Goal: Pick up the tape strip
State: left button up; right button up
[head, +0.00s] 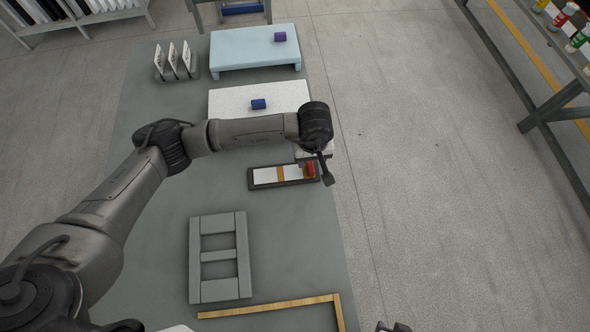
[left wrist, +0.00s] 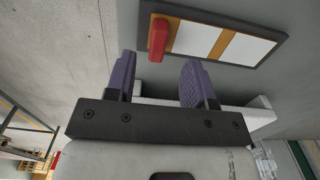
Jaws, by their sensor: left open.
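A dark shallow tray (head: 318,179) holds a white panel crossed by tan bands, with a small red block at its right end (head: 310,170). In the left wrist view the tray (left wrist: 262,22) shows at the top, with the red block (left wrist: 158,38) upright against a tan band. A tan strip (left wrist: 222,43) crosses the white panel farther right. I cannot tell for sure which piece is the tape strip. My left gripper (left wrist: 158,72) is open and empty, its purple fingers apart and the red block ahead of their gap. In the head view my arm partly hides the tray's right end.
A grey slotted frame (head: 240,258) and a wooden angle (head: 265,307) lie nearer. Beyond the arm, a white board (head: 228,102) bears a blue block (head: 258,104), and a pale blue platform (head: 240,50) bears a purple block (head: 279,37). A card rack (head: 175,74) stands at back left.

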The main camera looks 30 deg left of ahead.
aim_at(311, 165)
pick_arm(q)
jog(key=shift+w+f+b, duration=0.1)
jog(key=shift+f+b, duration=0.4)
jog(key=shift+f, duration=2.1)
grip_shut()
